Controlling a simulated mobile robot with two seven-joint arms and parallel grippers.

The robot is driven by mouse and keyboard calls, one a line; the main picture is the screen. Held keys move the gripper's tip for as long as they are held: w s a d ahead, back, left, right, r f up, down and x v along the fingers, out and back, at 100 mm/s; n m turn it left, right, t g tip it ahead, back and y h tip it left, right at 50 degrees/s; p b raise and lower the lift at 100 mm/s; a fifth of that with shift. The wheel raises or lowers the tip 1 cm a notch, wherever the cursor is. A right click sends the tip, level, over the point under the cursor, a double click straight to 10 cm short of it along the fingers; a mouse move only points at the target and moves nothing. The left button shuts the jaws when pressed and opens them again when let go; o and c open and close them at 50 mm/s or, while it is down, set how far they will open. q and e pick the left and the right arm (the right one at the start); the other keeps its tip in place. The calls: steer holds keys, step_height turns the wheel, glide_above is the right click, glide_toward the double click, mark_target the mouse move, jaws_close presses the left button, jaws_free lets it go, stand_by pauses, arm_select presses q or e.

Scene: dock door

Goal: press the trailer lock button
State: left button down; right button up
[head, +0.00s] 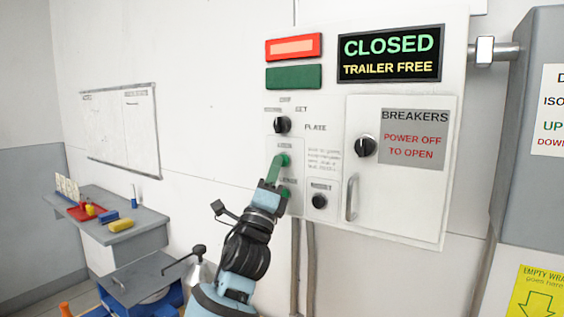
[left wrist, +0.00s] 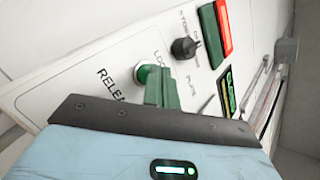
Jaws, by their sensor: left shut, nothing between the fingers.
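The lock button (head: 286,160) is a round green button on the white control panel (head: 258,172), under a small label. In the left wrist view the green lock button (left wrist: 142,73) sits in a pale ring beside the word LOCK. A second green button, release (head: 286,194), is below it, partly hidden by my gripper. My left gripper (head: 277,158) is shut and empty, its green fingers pointing at the panel. Its fingertips (left wrist: 158,70) overlap the lock button's edge in the left wrist view; I cannot tell whether they touch it. My right gripper is out of view.
The display (head: 389,54) reads CLOSED, TRAILER FREE. A red lamp (head: 293,47) and a darker green lamp (head: 294,77) are beside it. A black knob (head: 282,125) is above the lock button, and a black button (head: 319,201) is lower right. A grey bench (head: 135,236) stands left.

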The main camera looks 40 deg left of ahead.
arm_select(q)
steer(key=shift+w, duration=0.2)
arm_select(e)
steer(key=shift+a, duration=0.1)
arm_select(q)
steer(key=shift+w, duration=0.2)
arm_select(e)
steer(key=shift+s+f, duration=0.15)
arm_select(q)
steer(key=shift+s, duration=0.15)
stand_by(0.4)
steer(key=shift+s, duration=0.7)
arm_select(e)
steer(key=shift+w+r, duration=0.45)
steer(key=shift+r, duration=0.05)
